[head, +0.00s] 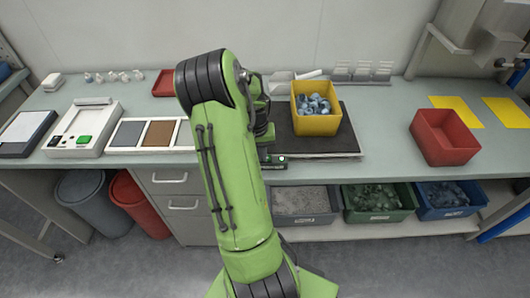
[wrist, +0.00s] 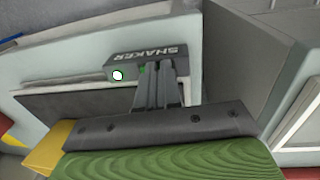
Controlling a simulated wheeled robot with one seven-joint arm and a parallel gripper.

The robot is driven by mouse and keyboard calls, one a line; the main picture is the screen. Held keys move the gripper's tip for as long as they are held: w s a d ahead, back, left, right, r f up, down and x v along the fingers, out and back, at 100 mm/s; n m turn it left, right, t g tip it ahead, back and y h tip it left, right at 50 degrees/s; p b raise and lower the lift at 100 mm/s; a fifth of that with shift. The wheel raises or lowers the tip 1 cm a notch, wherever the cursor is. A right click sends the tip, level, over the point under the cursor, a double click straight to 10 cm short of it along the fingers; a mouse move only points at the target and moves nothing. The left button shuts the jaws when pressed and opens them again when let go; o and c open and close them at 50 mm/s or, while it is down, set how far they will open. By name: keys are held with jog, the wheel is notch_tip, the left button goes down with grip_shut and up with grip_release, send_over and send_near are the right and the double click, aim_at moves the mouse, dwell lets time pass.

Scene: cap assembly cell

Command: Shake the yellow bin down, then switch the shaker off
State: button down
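The yellow bin (head: 318,125) stands upright on the dark shaker plate (head: 338,145) on the bench and holds several blue-grey parts. The shaker's control box (head: 272,161) sits at the plate's front left corner, with a bright white spot on it. In the wrist view the box (wrist: 150,62) reads SHAKER, with the white spot and a bit of green beside my fingers. My gripper (wrist: 157,72) has its fingers together, empty, with the tips at the box; I cannot tell whether they touch. My arm partly hides the box and gripper in the head view.
A red bin (head: 445,137) stands on the right of the bench, near two yellow mats (head: 456,111). A scale-like device (head: 84,130) and a divided tray (head: 146,134) are at left. Grey, green and blue bins stand on the shelf below.

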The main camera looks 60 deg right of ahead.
notch_tip(320, 180, up, 14)
jog(key=w+p, duration=0.1)
jog(key=p, duration=0.4)
jog(key=shift+a, duration=0.25)
